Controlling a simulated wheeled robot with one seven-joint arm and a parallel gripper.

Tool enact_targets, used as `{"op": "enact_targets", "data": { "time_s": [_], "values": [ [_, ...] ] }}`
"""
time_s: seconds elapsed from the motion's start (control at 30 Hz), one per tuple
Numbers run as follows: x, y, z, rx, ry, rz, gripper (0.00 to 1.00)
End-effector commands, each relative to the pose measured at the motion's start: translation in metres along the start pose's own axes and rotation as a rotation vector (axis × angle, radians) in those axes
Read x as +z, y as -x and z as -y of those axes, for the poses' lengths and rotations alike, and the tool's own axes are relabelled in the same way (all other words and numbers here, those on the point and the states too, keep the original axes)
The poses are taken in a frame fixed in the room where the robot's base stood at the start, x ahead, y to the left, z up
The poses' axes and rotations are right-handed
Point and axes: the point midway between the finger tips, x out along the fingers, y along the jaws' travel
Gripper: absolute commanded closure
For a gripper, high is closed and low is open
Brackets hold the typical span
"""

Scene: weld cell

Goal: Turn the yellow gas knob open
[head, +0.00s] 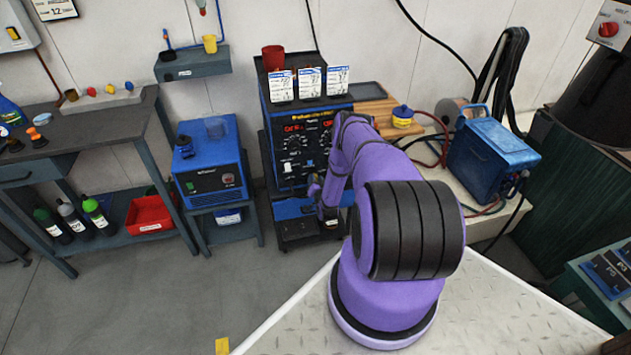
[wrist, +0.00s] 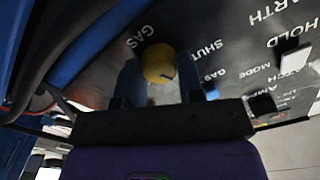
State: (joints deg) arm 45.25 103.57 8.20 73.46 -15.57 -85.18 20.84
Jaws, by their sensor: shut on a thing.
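The yellow gas knob (wrist: 158,63) sits on a dark panel with white lettering in the wrist view. "GAS" is printed to its left and "SHUT" to its right. A small dark mark shows on the right lower part of its face. My gripper (wrist: 160,78) has one finger on each side of the knob and is shut on it. In the head view my gripper (head: 318,196) is at the lower front of the blue welding machine (head: 265,160). My arm hides the knob there.
Dark and blue hoses (wrist: 72,45) run close to the left of my gripper in the wrist view. White and dark switches (wrist: 290,50) stand on the panel to the right. A smaller blue unit (head: 208,165) stands left of the machine, with a floor gap between.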

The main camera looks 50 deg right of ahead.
Motion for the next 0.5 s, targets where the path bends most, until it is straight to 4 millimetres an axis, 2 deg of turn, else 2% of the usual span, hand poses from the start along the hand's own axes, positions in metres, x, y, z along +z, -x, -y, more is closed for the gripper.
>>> {"op": "enact_targets", "data": {
  "time_s": [0.5],
  "values": [
    [0.0018, 0.0016, -0.0030, 0.004, -0.491, 0.002, 0.89]
  ]
}}
